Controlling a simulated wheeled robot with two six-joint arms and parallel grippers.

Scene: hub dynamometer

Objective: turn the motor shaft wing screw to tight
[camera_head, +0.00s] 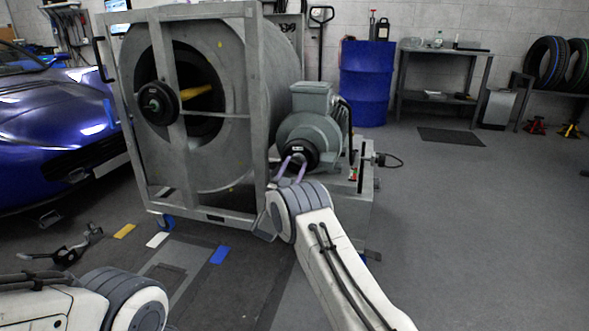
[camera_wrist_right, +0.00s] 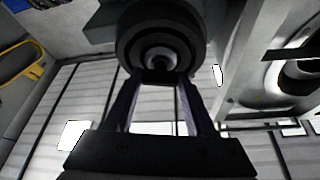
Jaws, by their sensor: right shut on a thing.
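The grey motor (camera_head: 310,120) stands on the stand to the right of the big drum. Its black round shaft hub (camera_head: 299,150) faces me. My right gripper (camera_head: 292,163) reaches up to the hub with its lilac fingers. In the right wrist view, the right gripper (camera_wrist_right: 157,80) has its fingertips shut on a small dark piece at the centre of the black hub (camera_wrist_right: 158,45), taken to be the wing screw. The fingertips mostly hide the screw, so its angle cannot be told.
The steel frame with the large drum (camera_head: 240,90) stands close to the left of my right gripper. A blue car (camera_head: 60,130) is at the left. A blue barrel (camera_head: 366,85) and a workbench (camera_head: 440,75) stand behind. The floor at the right is clear.

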